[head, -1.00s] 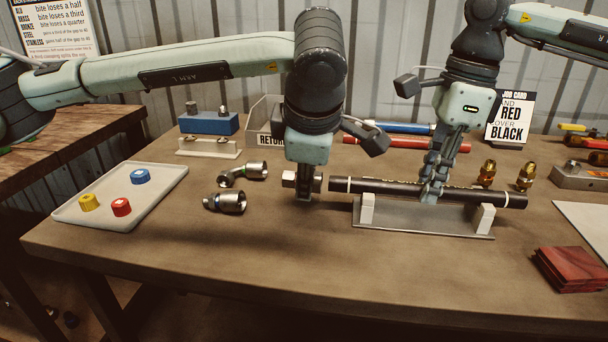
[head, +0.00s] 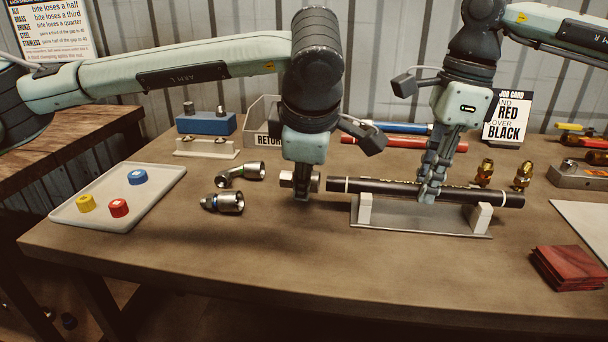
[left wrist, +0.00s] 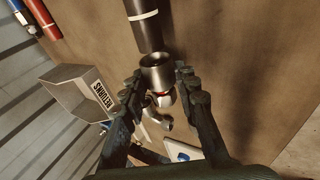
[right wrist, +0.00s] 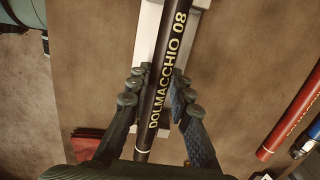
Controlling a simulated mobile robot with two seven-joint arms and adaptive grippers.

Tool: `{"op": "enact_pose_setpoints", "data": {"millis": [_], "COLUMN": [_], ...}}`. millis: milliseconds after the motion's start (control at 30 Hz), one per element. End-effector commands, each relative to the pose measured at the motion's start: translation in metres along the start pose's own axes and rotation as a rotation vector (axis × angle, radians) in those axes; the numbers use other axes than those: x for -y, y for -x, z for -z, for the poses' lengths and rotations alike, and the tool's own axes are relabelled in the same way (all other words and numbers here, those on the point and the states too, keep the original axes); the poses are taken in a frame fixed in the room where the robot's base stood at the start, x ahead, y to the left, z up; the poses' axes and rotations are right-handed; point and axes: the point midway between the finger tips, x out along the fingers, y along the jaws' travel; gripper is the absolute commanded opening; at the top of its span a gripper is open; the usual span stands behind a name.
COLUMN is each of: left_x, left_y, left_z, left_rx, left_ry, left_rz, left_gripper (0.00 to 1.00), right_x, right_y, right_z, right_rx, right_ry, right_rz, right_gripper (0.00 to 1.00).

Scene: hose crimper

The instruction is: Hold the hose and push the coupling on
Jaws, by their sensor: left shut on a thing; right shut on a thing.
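The black hose (head: 385,188) lies across two white supports of a grey cradle (head: 420,217), with a white band near its left end. My right gripper (head: 428,195) is shut on the hose; in the right wrist view its fingers flank the lettered hose (right wrist: 168,80). My left gripper (head: 301,195) is shut on a silver coupling (head: 313,181) to the left of the hose. In the left wrist view the coupling's open mouth (left wrist: 157,62) faces the hose end (left wrist: 148,35), nearly in line. The mouth and hose end look very close; whether they touch is unclear.
Two other silver fittings (head: 240,174) lie left of my left gripper. A white tray (head: 75,219) holds red, yellow and blue caps. Brass fittings (head: 485,173) stand behind the hose's right end. Red cloths (head: 566,268) lie front right. The front table middle is clear.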

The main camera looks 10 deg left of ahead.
Motion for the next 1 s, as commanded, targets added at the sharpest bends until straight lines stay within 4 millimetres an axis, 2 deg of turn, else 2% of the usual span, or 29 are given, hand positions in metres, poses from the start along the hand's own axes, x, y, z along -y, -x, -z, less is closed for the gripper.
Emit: {"op": "enact_pose_setpoints", "data": {"millis": [367, 1000], "left_x": [-0.001, -0.001], "left_y": [0.001, 0.003], "left_z": [-0.001, -0.017], "left_rx": [0.001, 0.001], "left_ry": [0.0, 0.001], "left_rz": [-0.001, -0.001], "left_gripper": [0.0, 0.0], "right_x": [0.0, 0.0], "right_y": [0.001, 0.001], "right_z": [0.0, 0.0], "right_rx": [0.001, 0.001], "right_ry": [0.0, 0.0], "right_rz": [0.001, 0.001], "right_gripper": [0.0, 0.0]}}
